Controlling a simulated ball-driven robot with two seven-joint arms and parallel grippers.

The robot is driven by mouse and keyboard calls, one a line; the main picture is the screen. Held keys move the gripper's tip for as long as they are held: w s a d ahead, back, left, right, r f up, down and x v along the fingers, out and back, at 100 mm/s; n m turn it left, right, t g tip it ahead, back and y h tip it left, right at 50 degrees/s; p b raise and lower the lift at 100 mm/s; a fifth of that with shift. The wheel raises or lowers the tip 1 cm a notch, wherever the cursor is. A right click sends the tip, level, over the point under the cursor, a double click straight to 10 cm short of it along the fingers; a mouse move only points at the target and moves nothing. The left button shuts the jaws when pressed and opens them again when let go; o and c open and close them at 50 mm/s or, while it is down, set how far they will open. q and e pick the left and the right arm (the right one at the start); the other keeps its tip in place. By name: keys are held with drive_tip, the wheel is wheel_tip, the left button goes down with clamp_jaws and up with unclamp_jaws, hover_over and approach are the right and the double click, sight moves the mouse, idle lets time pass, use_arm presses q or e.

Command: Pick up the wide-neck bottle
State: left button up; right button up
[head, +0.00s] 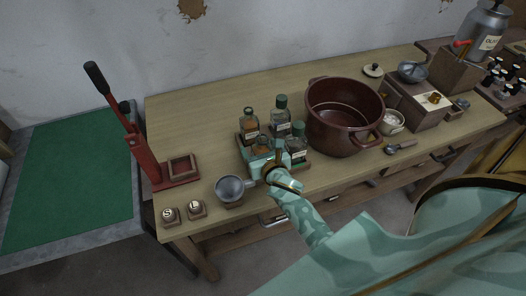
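Several small glass bottles with labels stand close together in a wooden rack (303,170) near the front middle of the table. The back left bottle (250,125) has a dark cap and orange-brown contents. A green-capped bottle (281,116) stands beside it, and another green-capped bottle (298,145) is at the right. A front bottle (262,145) with orange contents is partly hidden by my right gripper (266,160). I cannot tell which is the wide-neck one. My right gripper is low at the rack's front; its fingers and any contact are unclear. My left gripper is not visible.
A large brown pot (344,112) stands right of the rack. A grey metal cup (230,188) and two small lettered blocks (196,208) are at the front left. A red lever press (146,158) stands at the left edge. The table's back left (200,105) is clear.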

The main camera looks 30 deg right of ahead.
drive_tip(key=shift+s+a+r, duration=0.1)
drive_tip(key=shift+s+r, duration=0.05)
drive_tip(key=shift+s, duration=0.05)
drive_tip(key=c, duration=1.2)
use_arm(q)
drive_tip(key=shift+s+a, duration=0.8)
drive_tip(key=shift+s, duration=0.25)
use_arm(e)
drive_tip(key=shift+c, duration=1)
